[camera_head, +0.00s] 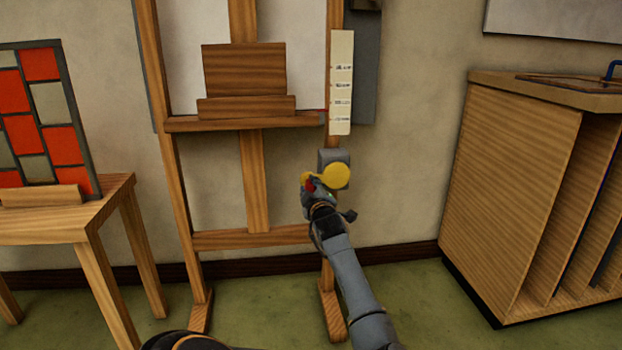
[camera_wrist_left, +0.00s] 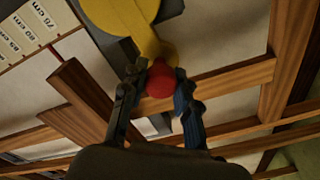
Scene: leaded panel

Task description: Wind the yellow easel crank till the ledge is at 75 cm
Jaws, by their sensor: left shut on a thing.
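The yellow crank (camera_head: 336,175) is on a grey box (camera_head: 328,156) on the easel's right leg. Its yellow arm (camera_wrist_left: 150,42) ends in a red knob (camera_wrist_left: 160,82), which also shows in the head view (camera_head: 309,184). My left gripper (camera_head: 311,187) is shut on the red knob, with a finger on each side in the wrist view (camera_wrist_left: 158,92). The wooden ledge (camera_head: 240,123) spans the easel below a small wooden block. A pale height scale (camera_head: 341,85) stands at its right end, beside a small red mark (camera_head: 322,111). My right gripper is out of view.
A wooden table (camera_head: 100,205) with a red and pale leaded panel (camera_head: 40,115) stands at the left. A wooden rack cabinet (camera_head: 510,190) stands at the right. Wall and floor are free between easel and cabinet.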

